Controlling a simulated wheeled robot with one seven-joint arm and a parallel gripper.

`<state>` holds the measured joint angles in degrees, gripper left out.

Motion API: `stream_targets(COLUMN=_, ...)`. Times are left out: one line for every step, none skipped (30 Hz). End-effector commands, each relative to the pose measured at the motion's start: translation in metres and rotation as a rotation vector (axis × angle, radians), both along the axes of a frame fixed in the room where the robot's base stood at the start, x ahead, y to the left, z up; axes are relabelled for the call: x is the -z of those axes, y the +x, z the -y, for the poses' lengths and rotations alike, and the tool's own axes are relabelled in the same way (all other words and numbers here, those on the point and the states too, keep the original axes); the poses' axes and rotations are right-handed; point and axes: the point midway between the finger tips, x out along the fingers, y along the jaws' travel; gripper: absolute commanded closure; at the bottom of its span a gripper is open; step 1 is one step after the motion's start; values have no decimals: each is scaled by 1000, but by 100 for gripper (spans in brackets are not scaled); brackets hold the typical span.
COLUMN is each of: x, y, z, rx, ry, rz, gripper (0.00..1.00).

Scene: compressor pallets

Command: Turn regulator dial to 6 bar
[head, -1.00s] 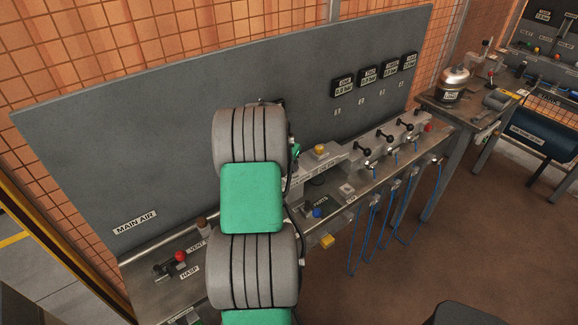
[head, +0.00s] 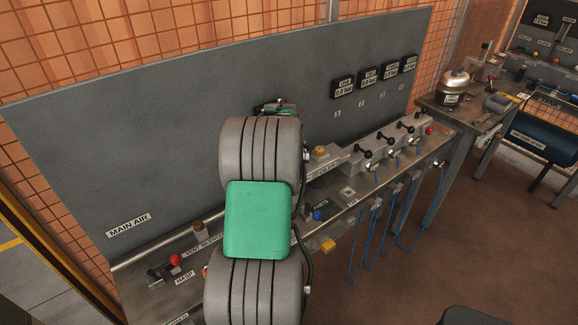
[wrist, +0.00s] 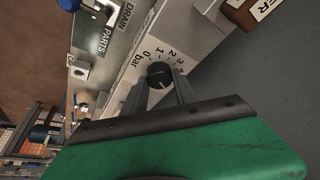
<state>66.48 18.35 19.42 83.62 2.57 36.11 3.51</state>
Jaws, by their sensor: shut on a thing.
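The regulator dial (wrist: 160,71) is a small dark round knob on a light grey housing in the wrist view. A printed scale curves around it, with "0 bar", 1, 2, 3 and 4 legible; higher marks are hidden or too small to read. My gripper (wrist: 160,84) has its two dark fingers on either side of the knob and is shut on it. I cannot clearly read where the dial's pointer stands. In the head view my own arm hides the dial and fingertips.
The grey back panel (head: 170,145) rises behind the bench. Valves with black levers (head: 366,153) and hanging blue hoses (head: 372,235) lie to the right. A red-knobbed valve (head: 175,261) is at the left. A "PARTS" label (wrist: 107,40) and "DRAIN" label show near the dial.

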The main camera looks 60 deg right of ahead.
Motion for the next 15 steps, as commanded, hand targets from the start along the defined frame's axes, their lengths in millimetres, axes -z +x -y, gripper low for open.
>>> stream_targets(x=2, y=-2, z=-1, rx=5, ry=5, rz=-4, gripper=100)
stream_targets(x=2, y=-3, z=-1, rx=5, ry=5, rz=-4, gripper=100)
stream_targets(x=2, y=-2, z=-1, rx=5, ry=5, rz=-4, gripper=100)
stream_targets(x=2, y=-3, z=-1, rx=5, ry=5, rz=-4, gripper=100)
stream_targets(x=2, y=-3, z=-1, rx=5, ry=5, rz=-4, gripper=100)
stream_targets(x=2, y=-3, z=-1, rx=6, ry=6, rz=-4, gripper=63)
stream_targets(x=2, y=-3, z=-1, rx=5, ry=5, rz=-4, gripper=61)
stream_targets(x=2, y=-2, z=-1, rx=5, ry=5, rz=-4, gripper=59)
stream_targets(x=2, y=-2, z=-1, rx=5, ry=5, rz=-3, gripper=55)
stream_targets(x=1, y=-2, z=-1, rx=4, ry=4, rz=-3, gripper=53)
stream_targets(x=1, y=-1, z=-1, rx=4, ry=4, rz=-3, gripper=50)
stream_targets(x=1, y=-1, z=-1, rx=3, ry=3, rz=-2, gripper=47)
stream_targets(x=1, y=-1, z=-1, rx=3, ry=3, rz=-2, gripper=45)
stream_targets(x=1, y=0, z=-1, rx=3, ry=3, rz=-2, gripper=45)
stream_targets(x=1, y=0, z=-1, rx=3, ry=3, rz=-2, gripper=45)
